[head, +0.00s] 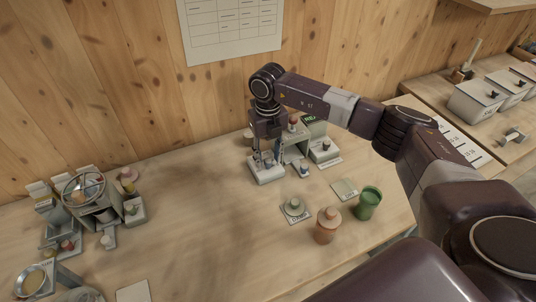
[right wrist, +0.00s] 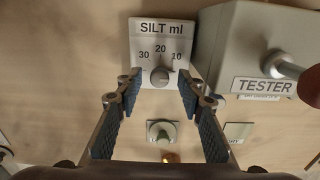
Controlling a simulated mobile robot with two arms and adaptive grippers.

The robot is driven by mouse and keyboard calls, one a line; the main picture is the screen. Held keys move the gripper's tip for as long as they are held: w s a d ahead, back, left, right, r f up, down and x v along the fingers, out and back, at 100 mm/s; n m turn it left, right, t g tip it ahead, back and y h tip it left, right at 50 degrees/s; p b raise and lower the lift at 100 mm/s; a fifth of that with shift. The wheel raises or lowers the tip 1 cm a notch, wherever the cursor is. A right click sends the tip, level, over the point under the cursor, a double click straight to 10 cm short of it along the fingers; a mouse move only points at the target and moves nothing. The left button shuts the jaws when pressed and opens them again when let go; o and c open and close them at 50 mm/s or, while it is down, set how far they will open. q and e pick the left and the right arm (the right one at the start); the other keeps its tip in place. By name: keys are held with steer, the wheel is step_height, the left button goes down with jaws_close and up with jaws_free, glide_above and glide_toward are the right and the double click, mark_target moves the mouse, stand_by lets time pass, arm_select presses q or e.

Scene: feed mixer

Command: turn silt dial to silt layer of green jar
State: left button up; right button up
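The silt dial is a white plate labelled "SILT ml" (right wrist: 161,32) with marks 30, 20 and 10 and a grey round knob (right wrist: 160,76). In the head view its white base (head: 266,174) lies under my right gripper (head: 264,158). In the right wrist view that gripper (right wrist: 160,92) is open, with one blue-padded finger on each side of the knob and gaps between. The knob's exact pointing is too small to read. The green jar (head: 368,203) stands at the table's front right; its silt layer cannot be made out. My left gripper is not in view.
A tester box (right wrist: 262,60) stands right of the dial. A small labelled plate with a greenish knob-like piece (head: 295,206) and an orange-brown jar (head: 327,226) stand in front. Racks and small jars (head: 95,205) crowd the left. The table's middle is clear.

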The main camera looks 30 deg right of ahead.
jaws_close()
stand_by(0.3)
